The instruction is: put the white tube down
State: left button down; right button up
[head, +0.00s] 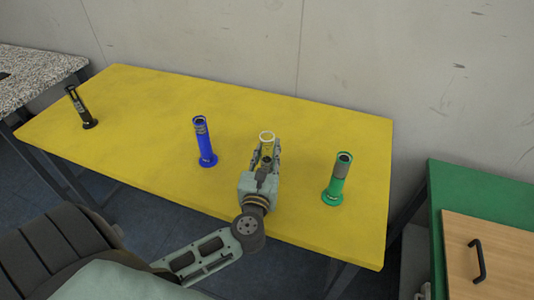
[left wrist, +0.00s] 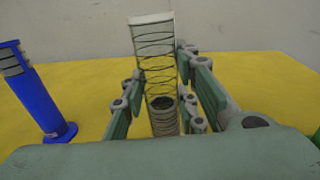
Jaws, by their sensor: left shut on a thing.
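The white tube (head: 267,136) stands upright between the fingers of my left gripper (head: 265,156), over the middle right of the yellow table (head: 150,130). My left gripper is shut on it. In the left wrist view, the tube (left wrist: 153,50) looks pale and see-through with dark rings, between the green finger pads. Its lower end is hidden by my gripper, so I cannot tell if it touches the table. My right gripper is not in view.
A blue tube (head: 205,142) stands left of my gripper and a green tube (head: 338,178) stands right of it. A black tube (head: 80,106) stands at the table's far left. Yellow surface between the blue and black tubes is clear. A green cabinet (head: 480,195) stands at the right.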

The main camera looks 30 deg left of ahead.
pick_arm(q)
jog(key=c, duration=1.8)
grip_release()
jog(key=shift+f, duration=0.15)
jog(key=o, duration=0.4)
jog(key=shift+o, duration=0.2)
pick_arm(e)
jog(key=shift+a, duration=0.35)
pick_arm(q)
jog(key=shift+r, duration=0.25)
jog(key=b+v, duration=0.2)
jog(key=v, duration=1)
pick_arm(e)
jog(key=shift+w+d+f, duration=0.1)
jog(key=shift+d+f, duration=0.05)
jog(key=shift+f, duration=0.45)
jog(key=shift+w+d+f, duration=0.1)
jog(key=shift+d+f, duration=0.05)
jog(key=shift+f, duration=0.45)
